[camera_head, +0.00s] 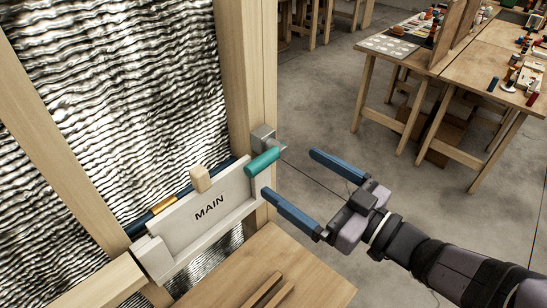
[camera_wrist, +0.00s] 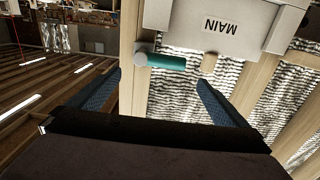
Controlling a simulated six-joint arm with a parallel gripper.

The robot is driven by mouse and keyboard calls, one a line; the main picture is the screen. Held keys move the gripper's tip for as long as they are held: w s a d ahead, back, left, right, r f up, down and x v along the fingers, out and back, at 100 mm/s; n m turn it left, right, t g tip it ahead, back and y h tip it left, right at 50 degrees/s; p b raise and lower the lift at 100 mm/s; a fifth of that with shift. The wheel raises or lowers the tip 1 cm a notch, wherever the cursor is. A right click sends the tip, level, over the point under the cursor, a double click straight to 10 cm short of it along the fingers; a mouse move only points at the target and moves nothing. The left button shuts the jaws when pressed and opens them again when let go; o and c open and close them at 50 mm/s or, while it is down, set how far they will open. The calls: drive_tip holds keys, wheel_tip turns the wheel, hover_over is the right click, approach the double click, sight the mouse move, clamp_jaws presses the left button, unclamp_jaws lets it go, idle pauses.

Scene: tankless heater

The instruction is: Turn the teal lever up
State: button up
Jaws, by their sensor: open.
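The teal lever (camera_head: 262,162) is a short teal cylinder at the right end of a pale panel marked MAIN (camera_head: 208,212). A grey bracket (camera_head: 263,135) sits just behind it. My gripper (camera_head: 288,181) is open and empty, with its two blue fingers pointing at the lever from the right. The fingertips look apart from it. In the wrist view the teal lever (camera_wrist: 165,62) lies ahead, between the fingers (camera_wrist: 158,78) and beyond their tips. The lever's joint with the panel is partly hidden.
A wooden post (camera_head: 247,70) stands behind the lever, beside shiny foil insulation (camera_head: 120,90). A wooden peg (camera_head: 200,178) sticks up behind the panel. A wooden surface (camera_head: 320,285) lies below my gripper. Cluttered workbenches (camera_head: 400,50) stand far off, across open floor.

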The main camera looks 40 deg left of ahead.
sight(267, 155)
drive_tip(key=shift+a, duration=0.1)
drive_tip(key=shift+a+p, duration=0.9)
drive_tip(key=shift+a, duration=2.65)
drive_tip(key=shift+w, duration=0.1)
drive_tip(key=c, duration=1.5)
drive_tip(key=shift+o, duration=0.2)
